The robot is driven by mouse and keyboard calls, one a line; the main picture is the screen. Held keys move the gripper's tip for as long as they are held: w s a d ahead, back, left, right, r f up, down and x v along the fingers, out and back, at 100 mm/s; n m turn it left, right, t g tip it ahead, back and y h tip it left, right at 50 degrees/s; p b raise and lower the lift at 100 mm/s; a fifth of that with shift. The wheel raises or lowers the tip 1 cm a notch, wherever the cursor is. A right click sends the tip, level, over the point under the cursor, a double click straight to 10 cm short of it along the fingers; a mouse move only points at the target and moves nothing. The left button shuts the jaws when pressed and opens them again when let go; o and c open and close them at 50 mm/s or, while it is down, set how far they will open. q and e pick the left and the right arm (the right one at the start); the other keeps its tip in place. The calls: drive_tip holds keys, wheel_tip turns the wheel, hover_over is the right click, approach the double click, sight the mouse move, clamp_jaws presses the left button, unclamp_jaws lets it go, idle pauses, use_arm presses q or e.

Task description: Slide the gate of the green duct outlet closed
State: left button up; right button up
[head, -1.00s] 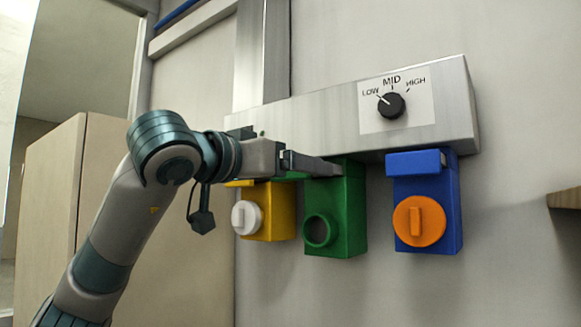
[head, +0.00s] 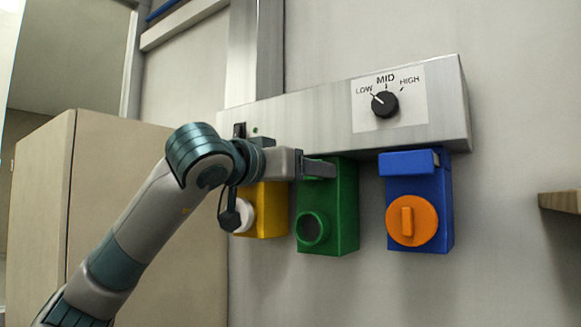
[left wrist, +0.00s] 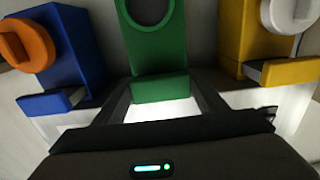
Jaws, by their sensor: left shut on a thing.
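The green duct outlet (head: 346,205) hangs under the metal duct, between a yellow and a blue outlet. Its round port (head: 313,228) faces out, with no cap on it. My left gripper (head: 322,169) is at the upper front of the green outlet. In the left wrist view, the green gate handle (left wrist: 160,88) sits between the two fingers, and the gripper is shut on it. The handle looks close against the outlet's body (left wrist: 152,48); any gap is hard to judge. In the head view the fingers hide most of the handle. My right gripper is not in view.
The blue outlet (head: 445,215) with an orange cap (head: 412,221) is to the right. The yellow outlet (head: 270,210), partly behind my arm, has a white cap (head: 246,215). A dial (head: 385,104) on the metal duct (head: 300,122) sits above. A wooden ledge (head: 560,202) is at the right.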

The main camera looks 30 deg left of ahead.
use_arm(q)
drive_tip(key=shift+a+r, duration=0.1)
drive_tip(key=o, duration=1.5)
drive_tip(key=shift+c, duration=0.2)
drive_tip(key=shift+o, duration=0.3)
drive_tip(key=shift+w, duration=0.15)
drive_tip(key=s+a+b, duration=0.2)
drive_tip(key=s+b, duration=0.4)
drive_tip(key=s, duration=1.1)
drive_tip(key=shift+a, duration=0.15)
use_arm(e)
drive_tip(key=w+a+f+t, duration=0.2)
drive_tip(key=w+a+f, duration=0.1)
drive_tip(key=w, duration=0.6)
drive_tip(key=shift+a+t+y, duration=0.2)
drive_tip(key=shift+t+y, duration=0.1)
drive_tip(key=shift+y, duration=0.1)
